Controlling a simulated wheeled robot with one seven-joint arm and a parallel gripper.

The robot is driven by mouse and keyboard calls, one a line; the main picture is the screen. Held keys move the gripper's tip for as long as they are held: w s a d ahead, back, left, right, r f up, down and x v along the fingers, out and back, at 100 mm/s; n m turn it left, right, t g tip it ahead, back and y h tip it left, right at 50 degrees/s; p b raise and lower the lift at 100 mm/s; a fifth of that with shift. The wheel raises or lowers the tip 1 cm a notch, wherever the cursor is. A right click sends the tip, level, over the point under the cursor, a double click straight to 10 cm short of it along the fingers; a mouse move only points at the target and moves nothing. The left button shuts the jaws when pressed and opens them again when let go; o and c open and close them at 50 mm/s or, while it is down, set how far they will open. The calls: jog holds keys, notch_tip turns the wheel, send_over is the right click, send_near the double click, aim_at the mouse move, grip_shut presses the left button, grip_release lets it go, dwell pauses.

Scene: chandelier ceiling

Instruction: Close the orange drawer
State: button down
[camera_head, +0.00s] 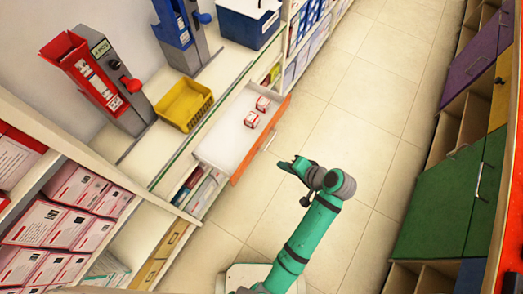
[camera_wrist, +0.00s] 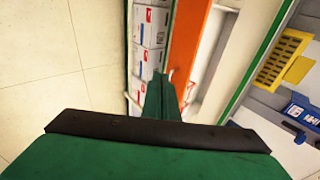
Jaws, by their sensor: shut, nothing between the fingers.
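The orange drawer (camera_head: 238,170) is pulled out from the white shelf unit, its white inside showing and its orange front facing the aisle. Two small red and white boxes (camera_head: 257,112) lie in it. A slim handle (camera_head: 269,141) is on the front. My gripper (camera_head: 285,164) is shut and empty, in the aisle just to the right of the orange front. In the wrist view, the orange front (camera_wrist: 190,42) runs beside the tips of my gripper (camera_wrist: 160,82); whether they touch cannot be told.
A yellow basket (camera_head: 184,104) stands on the counter behind the drawer, near a red dispenser (camera_head: 97,73) and a blue one (camera_head: 178,28). Shelves of boxes (camera_head: 50,226) are at the left. Green cabinets (camera_head: 440,205) line the right side. The tiled aisle (camera_head: 350,90) between is clear.

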notch_tip(320, 180, up, 4)
jog(key=w+d+g+y, duration=0.1)
jog(key=d+y, duration=0.1)
send_near(254, 150)
jog(key=shift+n, duration=0.4)
jog(key=x, duration=0.5)
jog(key=shift+d+f, duration=0.15)
jog(key=shift+f, duration=0.3)
jog(key=shift+w+a, duration=0.15)
jog(key=shift+a, duration=0.2)
